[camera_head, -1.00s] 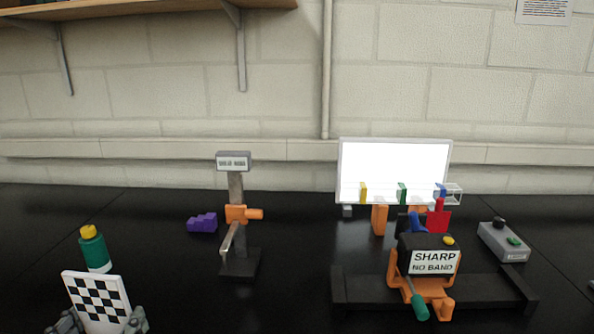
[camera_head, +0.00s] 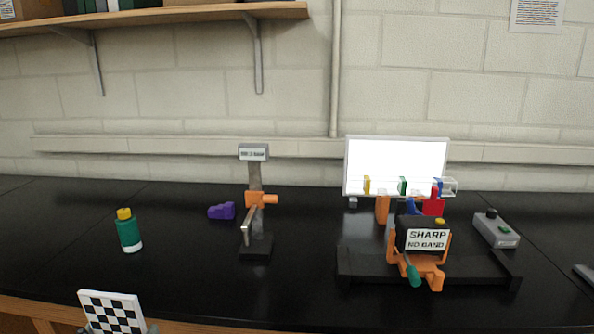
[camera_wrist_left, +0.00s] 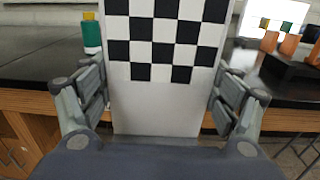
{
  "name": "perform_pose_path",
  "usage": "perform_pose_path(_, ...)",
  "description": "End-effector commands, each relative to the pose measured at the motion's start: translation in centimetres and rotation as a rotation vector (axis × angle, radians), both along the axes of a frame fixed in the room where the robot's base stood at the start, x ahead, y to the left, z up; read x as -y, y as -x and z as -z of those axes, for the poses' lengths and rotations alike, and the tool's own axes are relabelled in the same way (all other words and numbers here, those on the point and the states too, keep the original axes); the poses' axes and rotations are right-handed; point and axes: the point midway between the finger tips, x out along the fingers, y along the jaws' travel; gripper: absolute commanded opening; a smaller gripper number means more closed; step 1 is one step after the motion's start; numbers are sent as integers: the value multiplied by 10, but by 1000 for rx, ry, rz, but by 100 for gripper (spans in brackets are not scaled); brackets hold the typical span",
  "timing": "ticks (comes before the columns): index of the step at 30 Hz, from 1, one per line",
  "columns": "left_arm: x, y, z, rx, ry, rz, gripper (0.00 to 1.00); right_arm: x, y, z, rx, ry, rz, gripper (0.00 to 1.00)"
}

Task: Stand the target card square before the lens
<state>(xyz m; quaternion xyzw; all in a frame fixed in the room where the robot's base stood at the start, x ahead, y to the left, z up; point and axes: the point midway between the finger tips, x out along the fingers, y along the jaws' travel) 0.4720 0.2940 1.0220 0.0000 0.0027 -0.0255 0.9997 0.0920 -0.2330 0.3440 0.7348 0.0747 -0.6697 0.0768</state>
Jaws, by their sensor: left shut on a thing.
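The target card (camera_head: 112,311), white with a black-and-white checker pattern, stands upright at the bottom left of the head view, in front of the bench edge. My left gripper (camera_head: 118,328) is shut on its lower part. In the left wrist view the card (camera_wrist_left: 155,105) fills the middle, between the two fingers of the gripper (camera_wrist_left: 160,98). A dark post stand (camera_head: 256,218) carries an orange clamp with a short orange cylinder (camera_head: 270,199) pointing right. I cannot tell which part is the lens. My right gripper is not in view.
A green bottle (camera_head: 128,234) and a purple stepped block (camera_head: 221,211) stand left of the post. Bare black bench (camera_head: 190,270) lies between.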

Motion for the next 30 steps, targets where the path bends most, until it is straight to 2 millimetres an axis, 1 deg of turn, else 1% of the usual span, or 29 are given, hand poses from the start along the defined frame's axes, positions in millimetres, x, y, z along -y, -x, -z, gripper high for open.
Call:
perform_pose_path(5,8,9,17,-1,2,-15,53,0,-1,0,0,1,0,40)
perform_pose_path(10,22,22,39,-3,4,-34,53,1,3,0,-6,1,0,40)
perform_pose_path(12,31,30,50,-5,4,-41,53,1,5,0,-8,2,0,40)
perform_pose_path(18,63,57,70,-4,5,-51,53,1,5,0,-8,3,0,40)
perform_pose_path(24,93,80,76,-1,4,-53,53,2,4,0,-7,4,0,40)
perform_pose_path(27,101,86,76,0,2,-52,53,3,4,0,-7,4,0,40)
perform_pose_path(30,104,88,76,0,3,-54,53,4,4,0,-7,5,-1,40)
